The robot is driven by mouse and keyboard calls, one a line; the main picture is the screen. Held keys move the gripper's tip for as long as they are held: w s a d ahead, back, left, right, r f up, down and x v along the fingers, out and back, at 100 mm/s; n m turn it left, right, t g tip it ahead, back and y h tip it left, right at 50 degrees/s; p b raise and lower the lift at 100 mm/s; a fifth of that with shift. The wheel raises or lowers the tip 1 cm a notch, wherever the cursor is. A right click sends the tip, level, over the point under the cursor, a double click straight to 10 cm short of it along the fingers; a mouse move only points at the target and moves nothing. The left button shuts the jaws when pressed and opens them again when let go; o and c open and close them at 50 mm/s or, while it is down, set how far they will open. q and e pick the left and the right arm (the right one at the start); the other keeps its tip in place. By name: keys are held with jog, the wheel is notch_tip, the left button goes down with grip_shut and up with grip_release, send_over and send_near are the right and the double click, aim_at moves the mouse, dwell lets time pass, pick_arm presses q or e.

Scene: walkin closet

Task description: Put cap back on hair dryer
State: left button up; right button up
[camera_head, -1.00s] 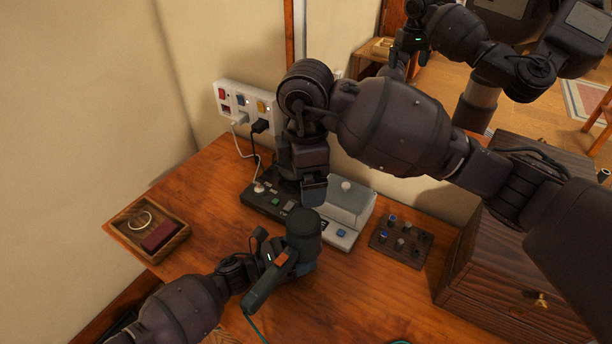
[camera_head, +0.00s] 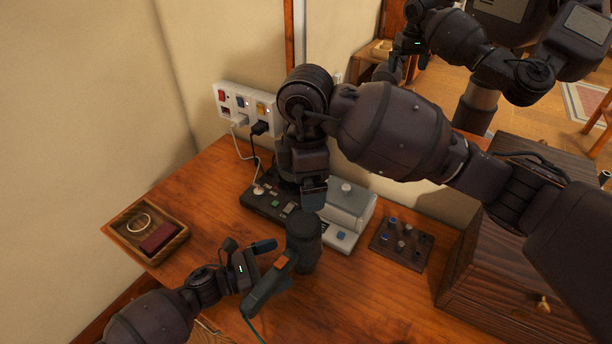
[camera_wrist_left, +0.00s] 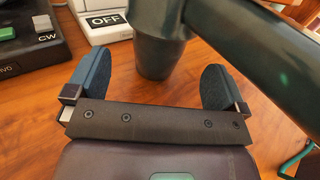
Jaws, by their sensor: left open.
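The hair dryer (camera_head: 304,240) is dark grey-green with an orange switch. In the head view its barrel is upright and its handle (camera_head: 262,292) slants toward the front left. My left gripper (camera_head: 270,262) is open and empty, low over the table just left of the barrel. In the left wrist view its blue fingertips (camera_wrist_left: 155,66) are spread, with the barrel (camera_wrist_left: 160,40) ahead between them and the handle crossing to the right. My right gripper (camera_head: 313,196) points down just above the barrel; its fingers are mostly hidden. I cannot make out a separate cap.
A dark control box (camera_head: 262,203) and a grey device (camera_head: 350,208) stand behind the dryer. A small knob board (camera_head: 402,243) lies right, beside a wooden drawer cabinet (camera_head: 510,270). A wooden tray (camera_head: 125,236) with a bracelet and red box sits left.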

pick_arm(q)
jog(key=shift+v, duration=2.2)
